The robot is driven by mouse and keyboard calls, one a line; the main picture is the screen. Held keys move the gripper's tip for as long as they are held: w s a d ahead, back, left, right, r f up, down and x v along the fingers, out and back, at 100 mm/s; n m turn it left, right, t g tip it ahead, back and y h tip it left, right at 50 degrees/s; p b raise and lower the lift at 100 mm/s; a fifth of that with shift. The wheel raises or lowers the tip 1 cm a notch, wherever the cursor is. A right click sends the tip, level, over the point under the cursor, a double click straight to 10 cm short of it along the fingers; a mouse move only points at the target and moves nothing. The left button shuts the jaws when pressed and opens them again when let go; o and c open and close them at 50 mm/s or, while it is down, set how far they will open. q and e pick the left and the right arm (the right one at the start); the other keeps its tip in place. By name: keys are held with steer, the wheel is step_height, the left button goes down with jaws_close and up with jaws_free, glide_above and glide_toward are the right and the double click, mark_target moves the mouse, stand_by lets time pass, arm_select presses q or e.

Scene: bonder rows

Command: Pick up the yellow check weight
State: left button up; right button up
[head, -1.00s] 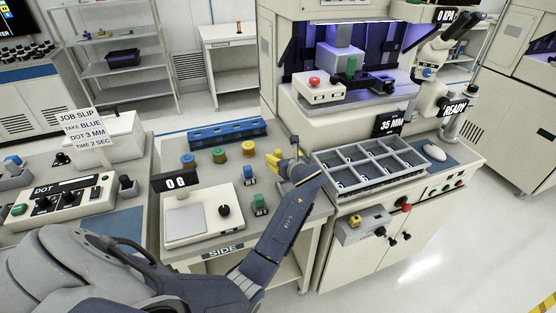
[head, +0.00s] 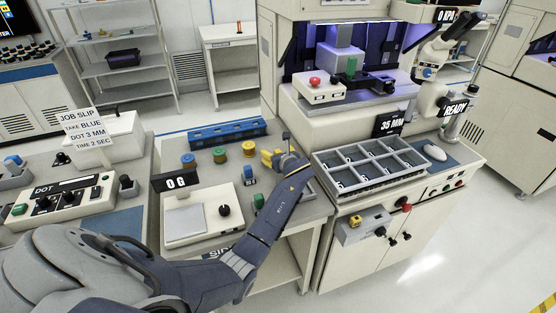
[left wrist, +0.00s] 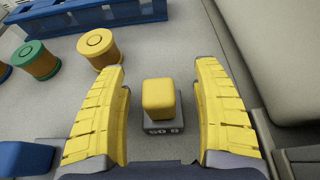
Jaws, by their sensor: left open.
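The yellow check weight (left wrist: 159,99) is a small yellow block on a dark grey base with a partly readable "50" label. In the left wrist view it stands upright on the bench between the two yellow fingers of my left gripper (left wrist: 160,75). The fingers are open, with a gap on each side of the weight. In the head view my left gripper (head: 268,157) is over the bench beyond the blue weight (head: 249,172) and green weight (head: 259,201). There I cannot tell the yellow weight apart from the yellow fingers. My right gripper does not show.
Yellow (head: 248,149), green (head: 219,155) and blue (head: 188,160) topped spools stand left of the gripper, before a blue rack (head: 227,132). A scale (head: 198,217) is nearer. A grey compartment tray (head: 350,186) lies to the right.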

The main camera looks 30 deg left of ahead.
arm_select(q)
jaws_close()
stand_by(0.5)
steer(key=shift+r, duration=0.1)
